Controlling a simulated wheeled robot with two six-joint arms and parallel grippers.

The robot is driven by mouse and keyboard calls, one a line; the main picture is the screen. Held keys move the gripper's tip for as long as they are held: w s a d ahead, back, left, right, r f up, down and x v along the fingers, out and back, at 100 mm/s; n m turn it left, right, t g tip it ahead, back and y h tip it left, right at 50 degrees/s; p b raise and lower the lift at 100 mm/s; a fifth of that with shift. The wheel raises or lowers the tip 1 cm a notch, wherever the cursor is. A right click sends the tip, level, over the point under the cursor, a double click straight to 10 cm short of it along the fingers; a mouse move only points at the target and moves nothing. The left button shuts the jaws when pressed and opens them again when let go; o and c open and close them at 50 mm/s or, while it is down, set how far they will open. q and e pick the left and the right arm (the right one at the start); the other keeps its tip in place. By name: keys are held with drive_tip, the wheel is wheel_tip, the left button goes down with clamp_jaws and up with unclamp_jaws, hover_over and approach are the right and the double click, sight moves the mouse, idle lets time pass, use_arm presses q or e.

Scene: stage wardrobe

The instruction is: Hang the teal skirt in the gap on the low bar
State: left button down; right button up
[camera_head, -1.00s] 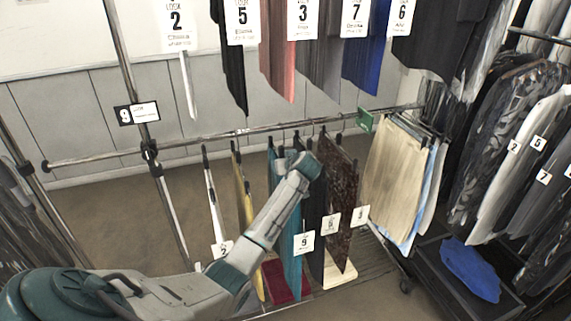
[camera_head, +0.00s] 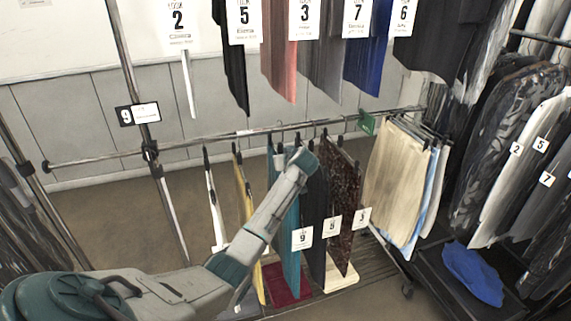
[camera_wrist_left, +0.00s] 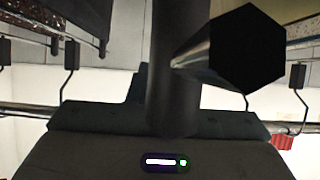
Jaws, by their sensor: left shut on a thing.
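The teal skirt (camera_head: 291,215) hangs upright beside the low bar (camera_head: 215,138), with a white tag 9 (camera_head: 302,238) on it. My left gripper (camera_head: 282,160) is at the skirt's top, just under the bar, and is shut on it; the wrist and forearm cover part of the skirt. Whether its hook rests on the bar cannot be told. To its left hangs a yellow garment (camera_head: 243,190), to its right a dark one (camera_head: 316,215). In the left wrist view, a dark tube with a hexagonal end (camera_wrist_left: 248,47) blocks the middle, and the jaws cannot be made out.
A brown patterned skirt (camera_head: 340,195) and cream garments (camera_head: 392,185) hang further right; a green marker (camera_head: 367,122) sits on the bar. A white garment (camera_head: 214,205) hangs left. Dark red (camera_head: 287,284) and cream (camera_head: 341,279) pieces lie below. Numbered garments hang above.

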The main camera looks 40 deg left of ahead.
sight(281, 152)
use_arm(q)
drive_tip(key=shift+w+a+b, duration=0.65)
drive_tip(key=shift+w+a, duration=0.05)
drive_tip(key=shift+a, duration=0.3)
drive_tip(key=shift+w+a+b, duration=0.6)
drive_tip(key=shift+w+a, duration=0.05)
drive_tip(key=shift+a, duration=0.3)
drive_tip(key=shift+f, duration=0.2)
wheel_tip(281, 152, down, 3)
drive_tip(key=b, duration=0.2)
drive_tip(key=shift+f+b, duration=0.15)
drive_tip(key=shift+b, duration=0.15)
drive_tip(key=c, duration=1.2)
unclamp_jaws()
drive_tip(key=shift+f, duration=0.1)
